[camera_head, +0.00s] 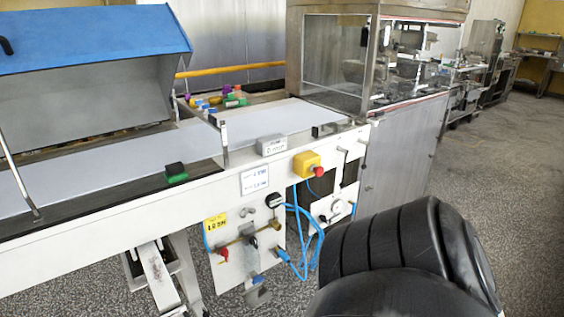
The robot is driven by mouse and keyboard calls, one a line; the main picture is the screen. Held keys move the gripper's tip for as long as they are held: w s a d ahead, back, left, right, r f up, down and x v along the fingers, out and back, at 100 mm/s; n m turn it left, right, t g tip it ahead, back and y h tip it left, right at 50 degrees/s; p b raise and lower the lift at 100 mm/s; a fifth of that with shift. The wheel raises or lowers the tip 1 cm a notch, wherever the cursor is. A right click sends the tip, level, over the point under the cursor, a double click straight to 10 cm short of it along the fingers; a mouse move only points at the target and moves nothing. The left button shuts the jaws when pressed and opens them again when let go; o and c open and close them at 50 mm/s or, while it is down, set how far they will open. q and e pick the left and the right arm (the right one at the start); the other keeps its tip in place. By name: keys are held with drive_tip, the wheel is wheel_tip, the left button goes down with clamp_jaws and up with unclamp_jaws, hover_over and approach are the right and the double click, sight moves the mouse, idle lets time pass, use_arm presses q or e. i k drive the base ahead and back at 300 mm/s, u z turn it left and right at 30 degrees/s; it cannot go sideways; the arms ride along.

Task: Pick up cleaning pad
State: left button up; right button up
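The cleaning pad (176,173) looks like a small block with a dark top and a green lower part. It lies on the dark near edge of the conveyor, left of the middle of the head view, beside the pale belt. Nothing touches it. Neither of my grippers shows in this view. A large black ribbed shape, which looks like part of my own arm, fills the lower right and hides the floor behind it.
The pale belt (100,166) runs past a raised blue-topped cover (90,40) to a glass-sided machine (335,60). Several coloured items (215,100) sit behind the belt. A thin metal post (18,178) stands left of the pad. A yellow box with a red button (307,164) sits to the right.

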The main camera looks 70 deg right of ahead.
sight(175, 172)
drive_tip(key=z, duration=1.05)
drive_tip(key=i, duration=0.55)
drive_tip(key=z, duration=0.05)
